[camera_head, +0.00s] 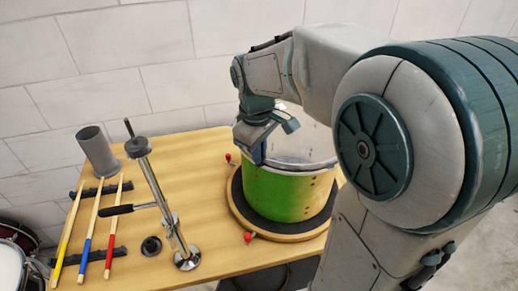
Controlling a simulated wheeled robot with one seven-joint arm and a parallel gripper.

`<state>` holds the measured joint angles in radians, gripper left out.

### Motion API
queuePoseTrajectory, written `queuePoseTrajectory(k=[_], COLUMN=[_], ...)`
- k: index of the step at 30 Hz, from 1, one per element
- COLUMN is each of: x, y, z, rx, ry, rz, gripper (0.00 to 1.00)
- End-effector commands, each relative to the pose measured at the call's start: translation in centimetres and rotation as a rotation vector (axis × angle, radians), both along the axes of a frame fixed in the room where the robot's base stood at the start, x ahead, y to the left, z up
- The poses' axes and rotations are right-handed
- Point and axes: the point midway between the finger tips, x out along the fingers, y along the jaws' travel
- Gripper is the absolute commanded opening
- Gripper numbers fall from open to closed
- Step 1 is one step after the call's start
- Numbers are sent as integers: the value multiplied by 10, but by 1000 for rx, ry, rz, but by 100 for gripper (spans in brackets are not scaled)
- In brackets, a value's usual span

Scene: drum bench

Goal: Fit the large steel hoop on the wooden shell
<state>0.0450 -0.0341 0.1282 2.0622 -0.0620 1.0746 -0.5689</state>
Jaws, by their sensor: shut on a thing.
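The wooden shell (285,196), painted green and yellow, stands upright on a round dark pad with a wooden rim at the table's right side. The large steel hoop (310,168) shows as a thin silver band at the shell's top edge. My gripper (259,153) points down at the left of this edge and is shut on the hoop. I cannot tell whether the hoop sits level or fully around the shell.
The round base (236,207) has red knobs at its edge. Left on the wooden table (200,148) stand a chrome stand (160,192) with a black handle, a grey cylinder (97,150) and drumsticks (87,232) on dark racks. A small black ring (151,246) lies near the front.

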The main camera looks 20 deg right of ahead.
Motion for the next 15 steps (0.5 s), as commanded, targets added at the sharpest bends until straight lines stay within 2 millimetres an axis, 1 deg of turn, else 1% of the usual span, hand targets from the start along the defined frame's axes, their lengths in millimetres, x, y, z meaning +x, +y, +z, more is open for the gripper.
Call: queuePoseTrajectory(k=[3, 6, 9, 15], x=[0, 0, 0, 0], y=[0, 0, 0, 0], z=[1, -3, -2, -2], rx=[0, 0, 1, 1], ry=[-3, -3, -1, -1], rz=[0, 0, 0, 0], gripper=[0, 0, 29, 29])
